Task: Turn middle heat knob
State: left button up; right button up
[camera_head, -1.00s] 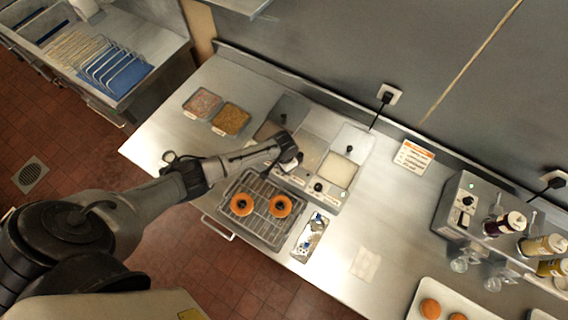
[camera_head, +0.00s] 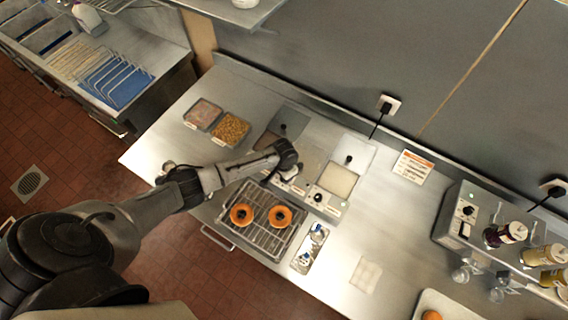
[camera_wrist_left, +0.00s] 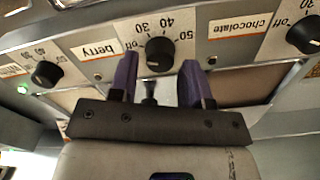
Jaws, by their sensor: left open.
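The middle heat knob (camera_wrist_left: 160,54) is black with a white pointer mark. It sits on a panel dial marked 30, 40 and 50, between the "berry" and "chocolate" labels. My left gripper (camera_wrist_left: 160,72) is open, its two purple fingers on either side of the knob in the left wrist view. I cannot tell whether they touch it. In the head view my left gripper (camera_head: 292,172) is at the front of the warmer (camera_head: 322,172), and my gripper hides the middle knob there. My right gripper is not in view.
Other black knobs flank the middle one, a left knob (camera_wrist_left: 47,73) and a right knob (camera_wrist_left: 303,34). A wire rack (camera_head: 262,232) with two donuts stands in front of the warmer. A small tray (camera_head: 311,248) lies to its right. Topping containers (camera_head: 230,129) stand to the left.

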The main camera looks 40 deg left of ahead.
pick_arm(q)
notch_tip(320, 180, up, 12)
jog(key=shift+b, duration=0.45)
dwell(0.5)
